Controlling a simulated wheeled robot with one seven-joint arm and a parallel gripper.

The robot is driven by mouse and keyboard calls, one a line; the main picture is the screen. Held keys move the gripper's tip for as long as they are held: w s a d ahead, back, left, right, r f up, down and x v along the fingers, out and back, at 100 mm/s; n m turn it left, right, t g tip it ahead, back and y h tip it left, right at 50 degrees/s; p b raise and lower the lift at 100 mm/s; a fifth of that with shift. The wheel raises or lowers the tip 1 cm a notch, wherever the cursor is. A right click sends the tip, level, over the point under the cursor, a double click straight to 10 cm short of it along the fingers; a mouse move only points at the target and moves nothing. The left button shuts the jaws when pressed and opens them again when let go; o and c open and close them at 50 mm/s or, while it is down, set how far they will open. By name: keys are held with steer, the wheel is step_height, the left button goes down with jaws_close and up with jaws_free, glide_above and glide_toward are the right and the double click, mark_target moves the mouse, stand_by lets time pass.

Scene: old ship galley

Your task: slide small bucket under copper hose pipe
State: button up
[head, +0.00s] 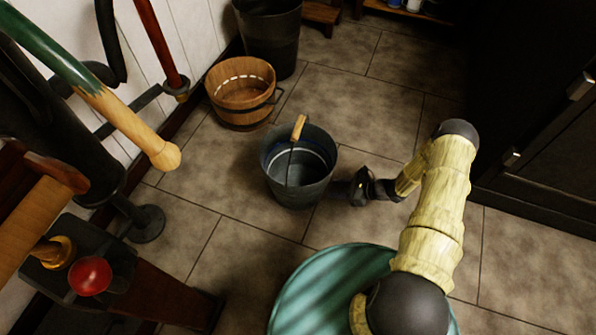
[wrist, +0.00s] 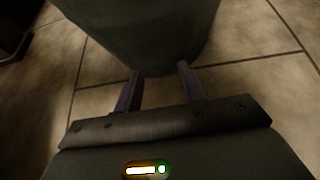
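The small bucket is a grey metal pail (head: 298,178) with a wooden grip on its wire handle. It stands upright and looks empty on the tiled floor, in the middle of the head view. My gripper (head: 358,186) is low, just right of the bucket. In the wrist view my gripper (wrist: 160,70) has its two fingers apart, with the bucket's side (wrist: 150,35) just ahead of the tips; I cannot tell whether they touch. A reddish-copper pipe (head: 160,42) slopes down by the left wall, left of and behind the bucket; I cannot tell whether it is the named hose pipe.
A wooden bucket (head: 241,94) and a large dark bin (head: 268,32) stand behind by the wall. A dark cabinet (head: 545,150) is on the right. Floor left of the small bucket is clear.

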mark_target(272, 167)
steer(key=shift+a, duration=0.15)
steer(key=shift+w+a+p, duration=0.15)
steer(key=shift+w+a, duration=0.25)
steer(key=shift+a, duration=1.05)
steer(key=shift+w+a+p, duration=0.15)
steer(key=shift+w+a, duration=0.3)
steer(key=shift+a, duration=0.95)
steer(key=shift+w+a+p, duration=0.15)
steer(key=shift+w+a, duration=0.25)
steer(key=shift+a, duration=1.15)
steer(key=shift+w+a, duration=0.2)
steer(key=shift+a, duration=0.4)
steer(key=shift+w+a, duration=0.15)
steer(key=shift+a, duration=0.4)
steer(key=shift+w+a+p, duration=0.1)
steer(key=shift+w+a, duration=0.15)
steer(key=shift+a, duration=0.75)
steer(key=shift+w+a+p, duration=0.1)
steer(key=shift+w+a, duration=0.2)
steer(key=shift+a, duration=0.75)
steer(key=shift+w+a+p, duration=0.1)
steer(key=shift+w+a, duration=0.15)
steer(key=shift+a, duration=0.9)
